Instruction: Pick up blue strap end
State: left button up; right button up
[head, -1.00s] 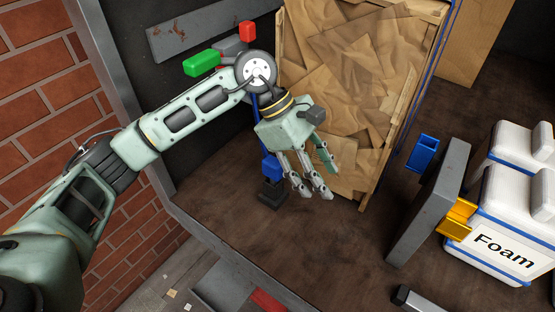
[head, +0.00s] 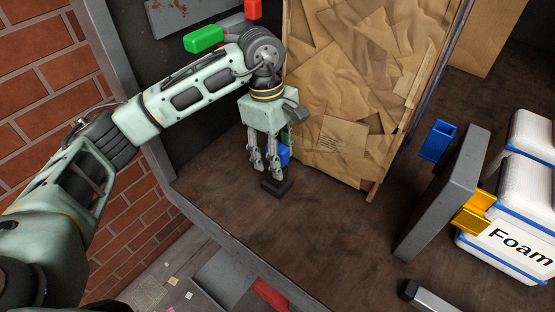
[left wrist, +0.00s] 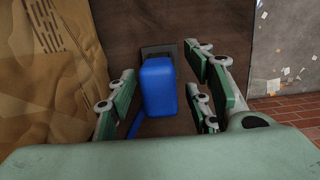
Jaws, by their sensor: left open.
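The blue strap end (left wrist: 158,86) shows in the left wrist view as a rounded blue block above a dark base (left wrist: 158,50), with a thin blue strap running down from it. In the head view the strap end (head: 284,155) is partly hidden behind my left gripper (head: 264,170). The left gripper also shows in the left wrist view (left wrist: 160,115); its fingers are spread on both sides of the blue block. I see a gap on the left side; whether the right fingers touch it I cannot tell. My right gripper is not in view.
A large brown wrapped crate (head: 350,90) stands close to the right of my left gripper. A grey upright panel (head: 440,195) with a blue bracket (head: 437,140) and a yellow bracket (head: 474,212) stands further right, beside white Foam containers (head: 510,240). The brown floor (head: 330,235) between is clear.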

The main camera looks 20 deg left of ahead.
pick_arm(q)
jog(key=shift+f, duration=0.15)
jog(key=shift+c, duration=0.5)
grip_shut()
